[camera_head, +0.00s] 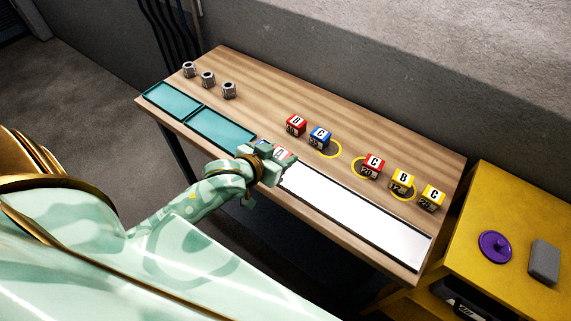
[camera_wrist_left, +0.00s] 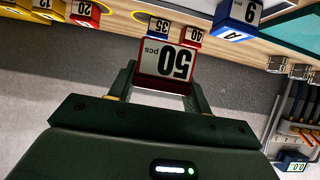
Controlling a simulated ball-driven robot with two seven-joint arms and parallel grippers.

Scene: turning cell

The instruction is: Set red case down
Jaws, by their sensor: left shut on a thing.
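A red case (camera_wrist_left: 165,62) with a white label reading "50 pcs" sits between the fingers of my left gripper (camera_wrist_left: 163,88). In the head view, my left gripper (camera_head: 268,164) is over the front part of the wooden table, by the left end of the white strip (camera_head: 355,214). The red case (camera_head: 284,154) shows there only in part, mostly covered by the gripper. I cannot tell whether its underside touches the table. My right gripper is not in view.
A blue case (camera_wrist_left: 236,14) stands close to the held case. Behind are a red case (camera_head: 296,125) and a blue case (camera_head: 320,137); farther right are another red case (camera_head: 373,165) and two yellow ones. Teal trays (camera_head: 218,132) lie left. Yellow rings (camera_head: 336,148) mark the table.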

